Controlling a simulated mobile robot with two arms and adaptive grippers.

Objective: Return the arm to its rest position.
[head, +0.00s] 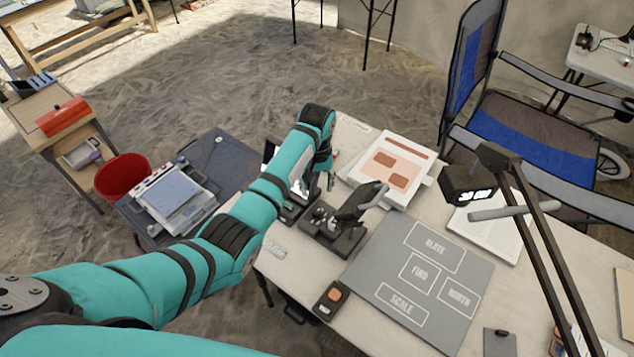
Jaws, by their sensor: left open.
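My left arm, in teal sleeves with black bands, reaches in from the lower left of the head view and bends down over the near-left part of the work table (410,225). My left gripper (328,181) is at its end, small and partly hidden by the wrist; it is open, and I see nothing held in it. It hangs beside a dark microscope-like device (345,238) on the table. A grey mat (380,270) marked SLATE, FIND, NORTH and SCALE lies to the right of that device. My right gripper is not in view.
A stack of white trays or sheets (392,168) lies behind the device. A small dark handheld item (331,300) lies in front. A red bucket (122,177) and a blue folding chair (530,135) stand around the table.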

